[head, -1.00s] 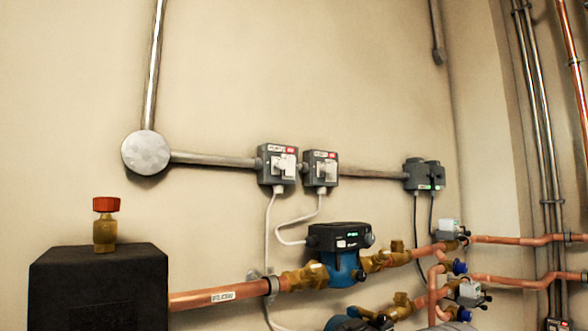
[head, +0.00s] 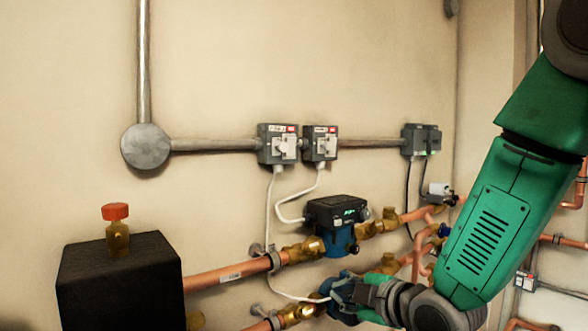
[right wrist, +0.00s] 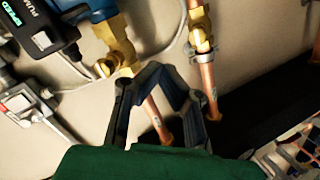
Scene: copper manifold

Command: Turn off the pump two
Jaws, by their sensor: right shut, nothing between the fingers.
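Two grey switch boxes with white switches and red labels hang side by side on the wall in the head view: the left switch box (head: 277,146) and the right switch box (head: 320,144). Their numbers are too small to read. A blue pump with a black head (head: 337,214) sits on the upper copper pipe below them. My right gripper (head: 362,294) is low in the head view, below the boxes and in front of a partly hidden lower pump. In the right wrist view its fingers (right wrist: 170,76) are shut and empty. A white switch (right wrist: 30,104) shows at that view's left edge. My left gripper is not in view.
Copper pipes (head: 225,277) with brass fittings run along the wall below the boxes. A black block (head: 120,285) with a red-capped valve (head: 116,228) stands at the lower left.

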